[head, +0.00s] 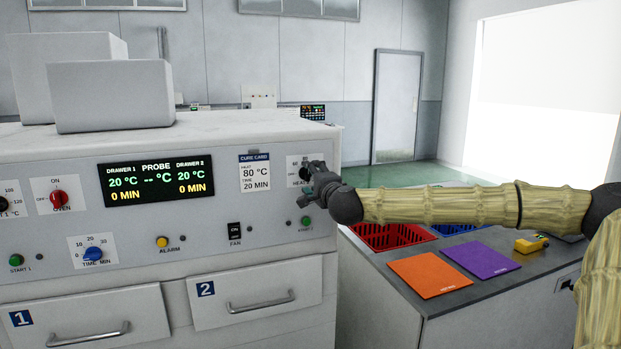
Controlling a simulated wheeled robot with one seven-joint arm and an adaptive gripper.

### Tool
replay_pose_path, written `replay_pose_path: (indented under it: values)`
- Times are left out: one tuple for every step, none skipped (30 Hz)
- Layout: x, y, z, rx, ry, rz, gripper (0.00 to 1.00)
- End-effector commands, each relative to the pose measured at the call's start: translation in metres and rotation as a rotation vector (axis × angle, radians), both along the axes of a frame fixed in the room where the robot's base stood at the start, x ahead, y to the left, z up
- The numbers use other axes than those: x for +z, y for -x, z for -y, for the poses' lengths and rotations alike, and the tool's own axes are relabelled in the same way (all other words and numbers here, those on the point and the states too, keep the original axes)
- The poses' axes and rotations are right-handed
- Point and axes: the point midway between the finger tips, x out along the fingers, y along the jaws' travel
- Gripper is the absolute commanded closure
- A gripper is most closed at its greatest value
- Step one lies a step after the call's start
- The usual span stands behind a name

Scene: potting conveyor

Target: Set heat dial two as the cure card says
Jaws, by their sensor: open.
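My gripper (312,184) is open at the right end of the oven's front panel, in front of the plate labelled HEAT (293,165). The black dial (304,174) on that plate is mostly hidden behind my gripper. I cannot tell whether the fingers touch it, and its pointer and scale are not readable. The cure card (255,172) on the panel reads 80 °C heat and 20 min time. The display (156,181) shows drawer 1 and drawer 2 both at 20 °C and 0 min, with the probe blank.
Left on the panel are another black dial (4,204), the red oven knob (58,197) and the blue time knob (93,254). A green start button (307,222) sits just below my gripper. Drawers 1 (85,326) and 2 (257,293) are shut. A side counter (430,312) holds mats and baskets.

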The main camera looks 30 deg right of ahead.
Motion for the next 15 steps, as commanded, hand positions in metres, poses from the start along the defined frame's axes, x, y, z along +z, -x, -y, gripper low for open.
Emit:
replay_pose_path:
  values:
    - [0.001,0.008,-0.002,0.001,-0.002,0.001,0.41]
    - [0.000,0.012,-0.003,0.001,-0.002,0.001,0.41]
    - [0.000,0.017,-0.004,0.002,-0.003,0.002,0.41]
    - [0.001,0.021,-0.005,0.001,-0.002,0.003,0.41]
    - [0.001,0.025,-0.005,0.001,-0.002,0.003,0.41]
    - [0.000,0.031,-0.007,0.001,-0.002,0.001,0.41]
    - [0.001,0.035,-0.008,0.001,-0.002,0.003,0.41]
    - [0.000,0.039,-0.009,0.001,-0.004,0.002,0.41]
    - [0.000,0.044,-0.010,0.001,-0.003,0.001,0.41]
    - [0.000,0.047,-0.011,0.001,-0.004,0.001,0.41]
    - [0.000,0.051,-0.011,0.000,-0.005,0.002,0.41]
    - [0.000,0.057,-0.012,0.000,-0.004,0.001,0.41]
    - [0.000,0.060,-0.013,0.000,-0.004,0.002,0.41]
    - [0.000,0.064,-0.014,0.001,-0.004,0.002,0.41]
    - [-0.001,0.068,-0.016,0.002,-0.004,0.002,0.41]
